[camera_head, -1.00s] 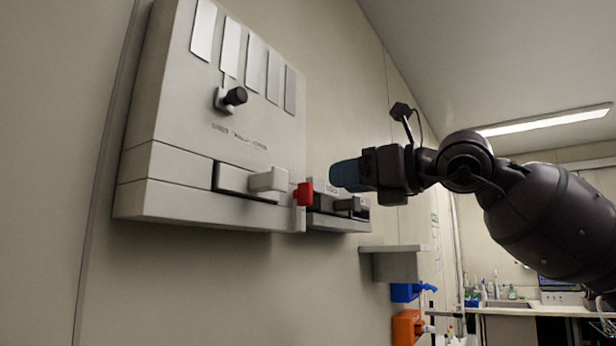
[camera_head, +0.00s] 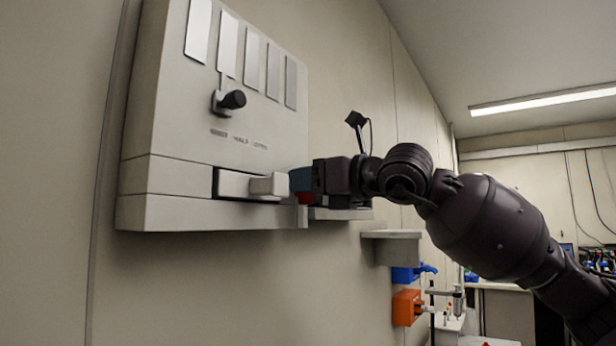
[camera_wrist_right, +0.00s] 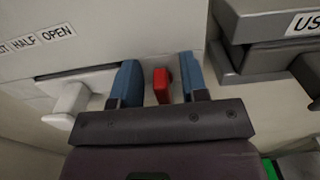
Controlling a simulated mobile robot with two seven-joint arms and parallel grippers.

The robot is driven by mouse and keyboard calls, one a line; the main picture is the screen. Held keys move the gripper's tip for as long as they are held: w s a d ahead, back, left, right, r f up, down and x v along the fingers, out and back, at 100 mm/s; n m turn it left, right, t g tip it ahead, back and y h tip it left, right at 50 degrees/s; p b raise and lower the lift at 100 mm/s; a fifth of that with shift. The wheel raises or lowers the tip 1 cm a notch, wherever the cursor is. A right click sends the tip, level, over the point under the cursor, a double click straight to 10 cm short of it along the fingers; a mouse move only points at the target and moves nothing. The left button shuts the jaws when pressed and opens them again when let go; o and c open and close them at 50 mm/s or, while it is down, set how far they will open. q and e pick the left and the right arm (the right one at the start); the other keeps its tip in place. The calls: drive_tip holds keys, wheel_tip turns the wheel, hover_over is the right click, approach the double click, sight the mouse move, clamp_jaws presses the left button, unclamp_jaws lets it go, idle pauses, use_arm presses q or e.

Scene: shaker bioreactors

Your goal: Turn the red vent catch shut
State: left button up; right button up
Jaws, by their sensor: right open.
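The red vent catch (camera_wrist_right: 162,86) sits at the right end of the wall panel (camera_head: 225,135). In the right wrist view it lies between the two blue fingers of my right gripper (camera_wrist_right: 158,84), with a gap on either side. In the head view my right gripper (camera_head: 302,181) is in front of the panel's lower right corner and hides most of the red catch (camera_head: 305,198). My right gripper is open. A pale lever handle (camera_head: 268,186) in a dark slot is just left of the gripper. My left gripper is not in view.
A black knob (camera_head: 233,99) sits under vertical slots on the panel. A grey box with a label (camera_wrist_right: 270,35) is close right of the fingers. A small shelf (camera_head: 392,235), a blue holder (camera_head: 405,274) and an orange holder (camera_head: 406,307) are lower right on the wall.

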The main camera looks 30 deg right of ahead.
clamp_jaws()
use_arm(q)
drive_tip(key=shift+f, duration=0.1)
